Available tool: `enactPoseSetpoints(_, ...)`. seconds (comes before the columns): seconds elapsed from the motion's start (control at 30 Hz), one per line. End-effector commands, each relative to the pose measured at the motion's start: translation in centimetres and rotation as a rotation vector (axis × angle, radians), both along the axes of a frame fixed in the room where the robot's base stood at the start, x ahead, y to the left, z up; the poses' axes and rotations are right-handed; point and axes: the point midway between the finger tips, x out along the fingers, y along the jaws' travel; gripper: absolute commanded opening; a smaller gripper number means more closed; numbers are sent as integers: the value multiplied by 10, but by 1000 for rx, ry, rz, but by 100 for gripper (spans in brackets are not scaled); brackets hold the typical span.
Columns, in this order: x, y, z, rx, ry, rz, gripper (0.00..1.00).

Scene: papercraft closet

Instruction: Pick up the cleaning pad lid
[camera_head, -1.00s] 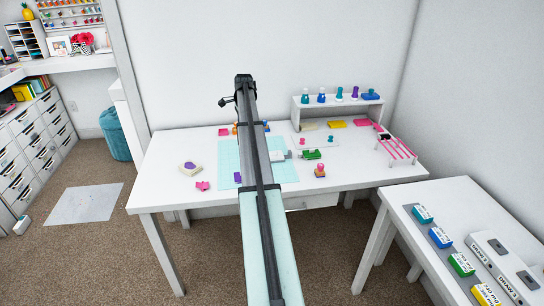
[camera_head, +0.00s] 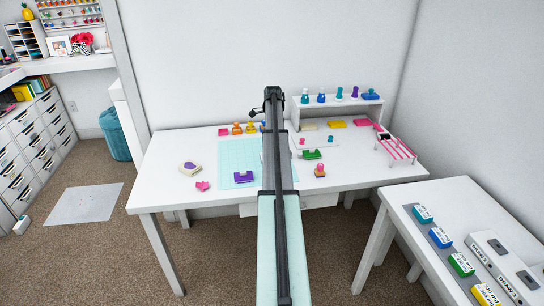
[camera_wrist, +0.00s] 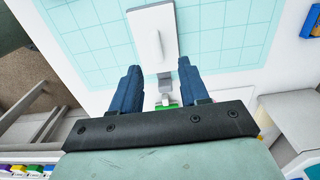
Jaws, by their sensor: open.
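A white rectangular piece with a slim raised handle, which looks like the cleaning pad lid (camera_wrist: 166,22), lies on the teal gridded mat (camera_wrist: 95,45) in the wrist view. A grey tab sits at its near end. My gripper (camera_wrist: 158,67) has its two blue fingers spread apart, with nothing held between them. The fingertips appear beside the near end of the white piece, one to each side in the picture; their height above it is hard to tell. In the head view my arm hides the gripper and the white piece.
The mat also shows on the white table (camera_head: 160,165) in the head view. A purple punch (camera_head: 243,177), a green punch (camera_head: 312,154) and a pink-topped stamp (camera_head: 319,170) stand nearby. A white shelf (camera_head: 340,108) and a striped rack (camera_head: 396,147) stand at the right.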

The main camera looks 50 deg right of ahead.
Motion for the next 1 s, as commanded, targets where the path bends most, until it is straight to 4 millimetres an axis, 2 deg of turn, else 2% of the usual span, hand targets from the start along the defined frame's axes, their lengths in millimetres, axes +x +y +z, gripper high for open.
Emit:
enactPoseSetpoints(0.07,0,0,-9,1,1,0,45)
enactPoseSetpoints(0.33,-2,2,-23,1,1,0,45)
enactPoseSetpoints(0.63,-4,3,-60,-1,-1,0,45)
enactPoseSetpoints(0.9,-3,3,-63,-1,-1,0,45)
enactPoseSetpoints(1.0,-3,3,-63,-1,-1,0,35)
